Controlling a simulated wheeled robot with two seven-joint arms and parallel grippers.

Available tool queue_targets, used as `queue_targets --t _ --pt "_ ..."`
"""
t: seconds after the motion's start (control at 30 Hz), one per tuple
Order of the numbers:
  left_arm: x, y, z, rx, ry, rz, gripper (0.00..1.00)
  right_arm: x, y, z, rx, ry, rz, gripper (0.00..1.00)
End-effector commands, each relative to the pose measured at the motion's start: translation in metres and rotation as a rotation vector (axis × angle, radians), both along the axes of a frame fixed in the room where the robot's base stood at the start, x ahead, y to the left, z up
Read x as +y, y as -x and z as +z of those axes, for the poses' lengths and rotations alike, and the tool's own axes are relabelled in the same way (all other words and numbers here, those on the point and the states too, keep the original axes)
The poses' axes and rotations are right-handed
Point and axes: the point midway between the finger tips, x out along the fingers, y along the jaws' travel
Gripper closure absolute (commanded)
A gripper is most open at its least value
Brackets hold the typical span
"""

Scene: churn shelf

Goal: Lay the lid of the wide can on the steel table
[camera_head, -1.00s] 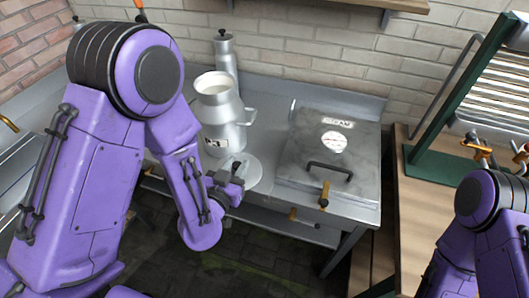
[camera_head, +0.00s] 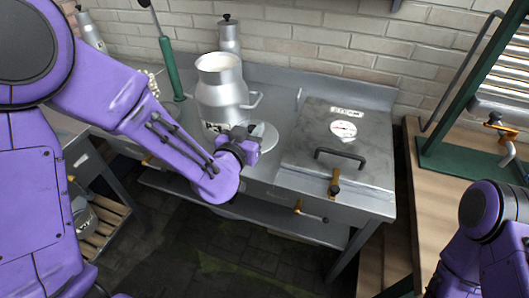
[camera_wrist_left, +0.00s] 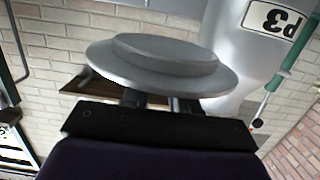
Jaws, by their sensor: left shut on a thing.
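My left gripper (camera_head: 250,146) is shut on the lid (camera_head: 266,137), a flat grey disc with a raised round step. The lid also shows close up in the left wrist view (camera_wrist_left: 165,66), with my left gripper (camera_wrist_left: 160,101) at its edge. In the head view the lid appears at the front part of the steel table (camera_head: 285,105), just right of the wide can's base. I cannot tell whether it touches the table. The wide can (camera_head: 222,95) stands open on the table, with white contents showing; its P3 label shows in the wrist view (camera_wrist_left: 280,18). My right gripper is out of view.
A steam box (camera_head: 335,150) with a black handle fills the table's right part. A narrow capped can (camera_head: 229,38) stands behind the wide can. A green-handled tool (camera_head: 170,68) is at the left. A wooden bench (camera_head: 440,200) with a green-framed rack stands right.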

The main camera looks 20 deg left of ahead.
Motion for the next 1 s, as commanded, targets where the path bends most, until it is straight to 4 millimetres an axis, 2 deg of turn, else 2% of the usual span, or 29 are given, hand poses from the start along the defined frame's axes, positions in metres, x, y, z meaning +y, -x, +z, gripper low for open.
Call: queue_targets --t 0.03,0.2,0.43,0.63,1.0 --pt "-0.003 -0.009 -0.002 0.001 0.000 0.000 1.00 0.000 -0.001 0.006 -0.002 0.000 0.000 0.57" --pt "-0.010 -0.032 -0.033 0.001 -0.001 0.000 1.00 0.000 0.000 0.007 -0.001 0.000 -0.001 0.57" --pt "-0.017 -0.052 -0.059 -0.001 0.000 0.001 1.00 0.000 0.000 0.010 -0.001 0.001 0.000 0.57" --pt "-0.018 -0.053 -0.088 0.000 -0.001 0.000 1.00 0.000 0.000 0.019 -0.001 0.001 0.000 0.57" --pt "-0.017 -0.053 -0.095 -0.003 0.000 0.001 1.00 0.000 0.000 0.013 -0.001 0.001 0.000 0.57"
